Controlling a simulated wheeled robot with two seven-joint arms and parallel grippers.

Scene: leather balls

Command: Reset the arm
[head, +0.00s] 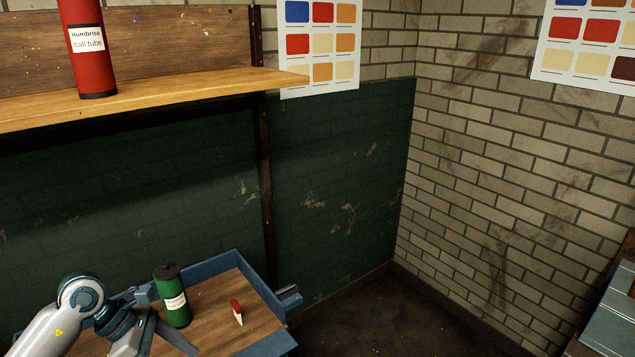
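My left arm comes in from the lower left. My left gripper (160,318) is low in the head view, just left of a green tube (177,309) with a black cap and a white label. The tube is upright, leaning slightly in the picture, over the wooden surface of a blue-edged cart or tray (262,287). Parts of the gripper overlap the tube's left side in the picture. I cannot tell whether they touch it or whether the fingers are open or shut. My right gripper is not in view.
A small red and white object (237,312) stands on the cart right of the green tube. A red ball tube (88,55) stands on the wooden shelf (190,93) above. Brick walls (500,150) close the corner. Floor (400,318) is clear right of the cart.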

